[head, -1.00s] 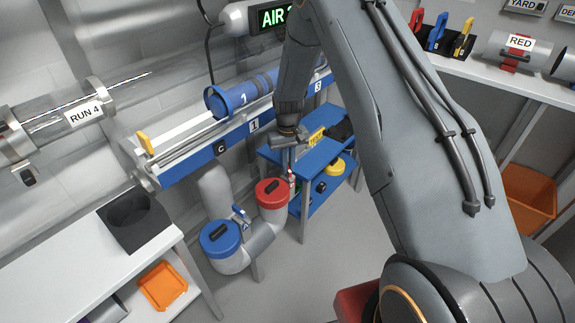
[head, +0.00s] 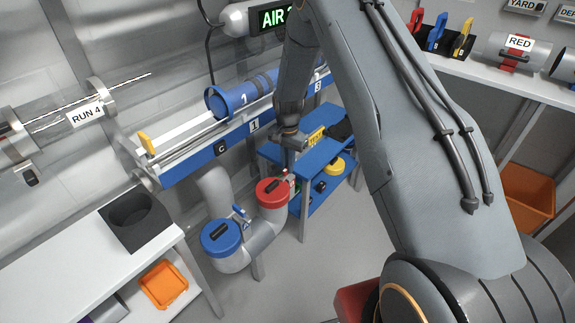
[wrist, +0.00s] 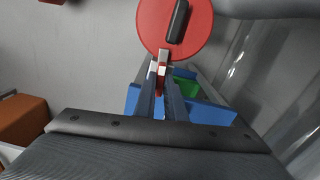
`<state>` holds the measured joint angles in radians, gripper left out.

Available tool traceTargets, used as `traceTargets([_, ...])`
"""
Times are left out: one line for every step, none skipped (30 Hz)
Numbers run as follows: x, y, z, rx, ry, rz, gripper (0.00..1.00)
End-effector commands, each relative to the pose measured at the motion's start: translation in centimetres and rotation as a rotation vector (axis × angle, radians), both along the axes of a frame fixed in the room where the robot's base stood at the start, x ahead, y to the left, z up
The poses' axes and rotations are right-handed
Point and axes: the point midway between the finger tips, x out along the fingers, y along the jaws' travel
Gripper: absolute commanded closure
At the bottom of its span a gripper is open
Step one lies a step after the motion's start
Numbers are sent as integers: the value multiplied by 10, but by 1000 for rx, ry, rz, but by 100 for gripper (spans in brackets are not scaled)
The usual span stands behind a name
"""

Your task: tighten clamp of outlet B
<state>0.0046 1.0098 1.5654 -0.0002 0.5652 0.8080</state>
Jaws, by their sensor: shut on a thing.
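A pipe outlet with a red lid (head: 272,192) and black handle stands below my arm; its lid also shows at the top of the wrist view (wrist: 178,20). My gripper (wrist: 159,72) is shut on a small red clamp lever (wrist: 162,80) just beside this lid. In the head view my gripper (head: 288,168) is small and partly hidden, at the lid's upper right. A second outlet with a blue lid (head: 221,238) stands to the left, with a blue clamp lever (head: 240,213) beside it. No letter B is readable on either outlet.
A blue bench (head: 305,155) with a yellow round lid (head: 335,166) stands right behind the red outlet. A blue rail (head: 200,157) carries a blue canister (head: 235,98) above. A white table (head: 165,245) is at left. Grey floor is clear in front.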

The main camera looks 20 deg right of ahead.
Motion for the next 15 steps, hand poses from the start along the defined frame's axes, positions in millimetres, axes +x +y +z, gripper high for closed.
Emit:
traceTargets([-2, 0, 0, 0, 6, -25, 100])
traceTargets([-2, 0, 0, 0, 6, -39, 100])
traceTargets([-2, 0, 0, 0, 6, -58, 100])
traceTargets([-2, 0, 0, 0, 6, -70, 100])
traceTargets([-2, 0, 0, 0, 6, -82, 100])
traceTargets([-2, 0, 0, 0, 6, -95, 100])
traceTargets([-2, 0, 0, 0, 6, -104, 100])
traceTargets([-2, 0, 0, 0, 6, -113, 100])
traceTargets([-2, 0, 0, 0, 6, -121, 100])
traceTargets([-2, 0, -1, 0, 6, -127, 100])
traceTargets([-2, 0, -1, 0, 6, -131, 100])
traceTargets([-2, 0, -1, 0, 6, -137, 100])
traceTargets([-2, 0, -1, 0, 6, -141, 100])
traceTargets([-2, 0, -1, 0, 6, -143, 100])
traceTargets([-2, 0, -1, 0, 6, -145, 100])
